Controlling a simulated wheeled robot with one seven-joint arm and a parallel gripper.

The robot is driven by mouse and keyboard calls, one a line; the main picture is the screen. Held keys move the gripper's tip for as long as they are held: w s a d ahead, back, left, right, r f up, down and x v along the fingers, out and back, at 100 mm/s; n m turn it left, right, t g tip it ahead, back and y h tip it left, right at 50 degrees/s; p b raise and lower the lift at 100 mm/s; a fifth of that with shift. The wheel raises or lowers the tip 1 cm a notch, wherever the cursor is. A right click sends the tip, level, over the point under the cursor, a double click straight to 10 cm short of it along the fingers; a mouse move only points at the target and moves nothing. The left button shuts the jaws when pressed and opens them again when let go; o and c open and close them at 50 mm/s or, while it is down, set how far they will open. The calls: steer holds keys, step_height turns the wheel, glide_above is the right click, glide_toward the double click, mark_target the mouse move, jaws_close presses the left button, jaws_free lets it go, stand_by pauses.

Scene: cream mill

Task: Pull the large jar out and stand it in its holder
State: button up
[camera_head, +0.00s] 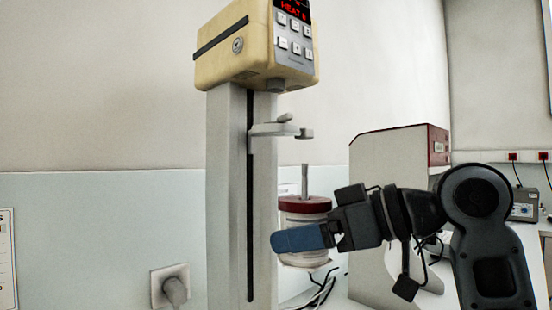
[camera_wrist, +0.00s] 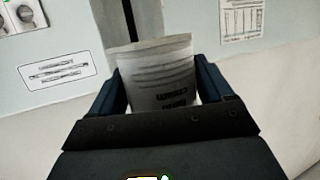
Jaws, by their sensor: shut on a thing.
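The large jar (camera_head: 304,219) is white with a dark red lid and a thin grey rod rising from the lid. It is upright beside the column in the head view. My gripper (camera_head: 300,238) is shut on it, with a blue finger across its front. In the wrist view the jar (camera_wrist: 158,80), with printed text, fills the space between the two blue fingers. A grey bracket (camera_head: 275,130), which may be the holder, juts from the column above the jar. I cannot see what is directly under the jar.
The mill's grey column (camera_head: 228,200) carries a cream head (camera_head: 255,50) with a red display and buttons. A beige box with a red side (camera_head: 395,180) stands right of the jar. Black cables lie below the jar. A plug (camera_head: 173,289) sits in the wall at lower left.

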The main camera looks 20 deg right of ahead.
steer(key=shift+s+d+f, duration=0.15)
steer(key=shift+s+d, duration=0.05)
steer(key=shift+s, duration=0.45)
steer(key=shift+s+d+f, duration=0.15)
steer(key=shift+s+d, duration=0.05)
steer(key=shift+s, duration=0.4)
steer(key=shift+s+d+f, duration=0.15)
steer(key=shift+s+d, duration=0.05)
steer(key=shift+s, duration=0.45)
steer(key=shift+r, duration=0.1)
steer(key=shift+d+r+p, duration=0.2)
steer(key=shift+r+p, duration=0.85)
steer(key=shift+p, duration=0.2)
